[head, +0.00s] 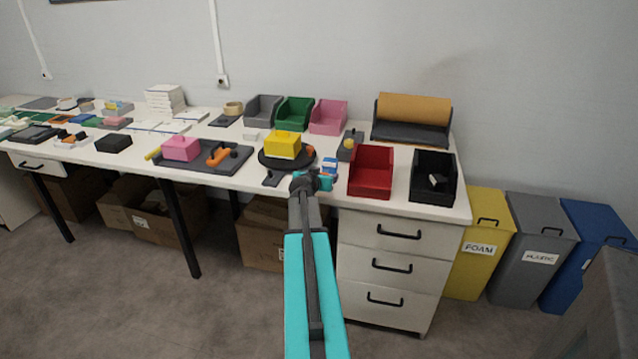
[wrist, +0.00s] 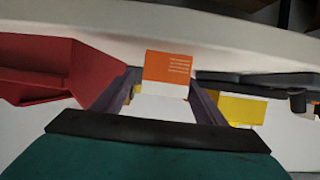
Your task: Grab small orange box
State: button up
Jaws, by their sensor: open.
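The small orange box (wrist: 168,67), with white print lines and a white lower part, shows in the middle of the wrist view. My gripper (wrist: 164,82) is open, with one finger to each side of the box in that view. I cannot tell whether either finger touches it. In the head view my gripper (head: 312,182) is at the front edge of the table, left of the red bin. There the orange box is mostly hidden or too small to make out.
A red bin (head: 370,185) stands close on the right, with a black bin (head: 433,190) beyond it. A yellow box (head: 283,146) sits on a round dark stand to the left. A small blue and white box (head: 330,165) lies just behind my gripper.

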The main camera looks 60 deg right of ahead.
jog(key=shift+x, duration=1.2)
jog(key=c, duration=1.1)
